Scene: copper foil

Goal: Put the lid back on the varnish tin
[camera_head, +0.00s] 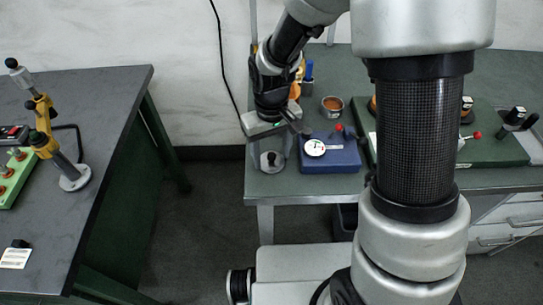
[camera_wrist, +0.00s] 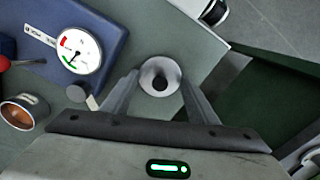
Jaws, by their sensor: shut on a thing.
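The varnish tin (camera_head: 332,105) stands open on the right-hand table, behind the blue gauge box. Amber liquid shows inside it. In the wrist view the tin (camera_wrist: 22,112) is at the left edge, partly cut off. The lid (camera_head: 271,160) is a pale round disc with a dark knob. It also shows in the wrist view (camera_wrist: 160,76). My gripper (camera_wrist: 160,82) is shut on it, one finger on each side. In the head view my gripper (camera_head: 270,146) is at the table's front left corner, left of the tin. I cannot tell whether the lid touches the tabletop.
A green board (camera_head: 495,150) with tools is to the right. Orange and blue items stand behind my gripper. Another table (camera_head: 95,90) is at the left, across a gap.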

